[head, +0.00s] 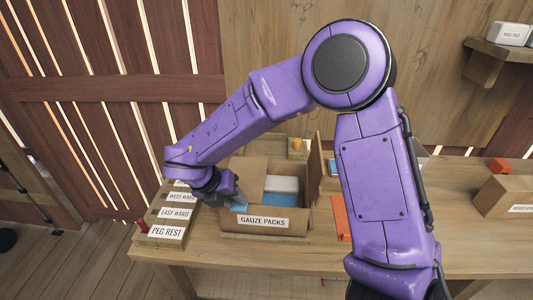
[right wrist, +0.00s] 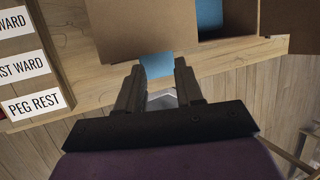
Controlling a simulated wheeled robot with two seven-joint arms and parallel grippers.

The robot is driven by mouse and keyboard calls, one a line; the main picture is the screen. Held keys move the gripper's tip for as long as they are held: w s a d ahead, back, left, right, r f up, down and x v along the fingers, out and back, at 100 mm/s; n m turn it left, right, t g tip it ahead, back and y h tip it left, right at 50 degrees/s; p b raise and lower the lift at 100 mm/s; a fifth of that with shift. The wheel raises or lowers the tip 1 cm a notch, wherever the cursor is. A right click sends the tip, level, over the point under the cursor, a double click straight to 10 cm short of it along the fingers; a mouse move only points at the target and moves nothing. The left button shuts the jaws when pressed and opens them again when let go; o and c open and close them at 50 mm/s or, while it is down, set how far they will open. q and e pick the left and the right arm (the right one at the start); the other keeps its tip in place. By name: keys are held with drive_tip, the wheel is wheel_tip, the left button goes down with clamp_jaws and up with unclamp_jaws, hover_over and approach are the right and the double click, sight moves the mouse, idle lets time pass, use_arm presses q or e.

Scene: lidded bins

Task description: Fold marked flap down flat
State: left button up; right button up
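An open cardboard box labelled GAUZE PACKS (head: 263,222) stands on the bench, with pale and blue packs inside. A brown flap (head: 247,170) shows over its left part; its exact tilt is hard to tell. A blue mark (head: 239,208) is by the front left of the box. In the right wrist view the blue mark (right wrist: 157,65) is at the cardboard's near edge, between my fingertips. My right gripper (right wrist: 160,78) has its fingers apart on either side of it; contact is unclear. My left gripper is not in view.
Labelled blocks, including PEG REST (head: 166,232), stand close left of the box. An orange strip (head: 341,218) lies to its right. Another box (head: 507,197) is at the far right, beside an orange block (head: 499,165). My right arm hides much of the bench.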

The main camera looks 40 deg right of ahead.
drive_tip(key=shift+s+r, duration=0.15)
drive_tip(key=shift+s, duration=0.1)
clamp_jaws()
drive_tip(key=shift+w+a, duration=0.1)
drive_tip(key=shift+w, duration=0.1)
drive_tip(key=shift+f+b, duration=0.35)
drive_tip(key=shift+s+f+t+y+b, duration=0.25)
drive_tip(key=shift+t+y+b, duration=0.15)
drive_tip(key=shift+b, duration=0.4)
drive_tip(key=shift+s+d+t+b, duration=0.1)
drive_tip(key=shift+d+t+b, duration=0.2)
drive_tip(key=shift+b, duration=0.2)
drive_tip(key=shift+r, duration=0.1)
drive_tip(key=shift+o, duration=0.5)
unclamp_jaws()
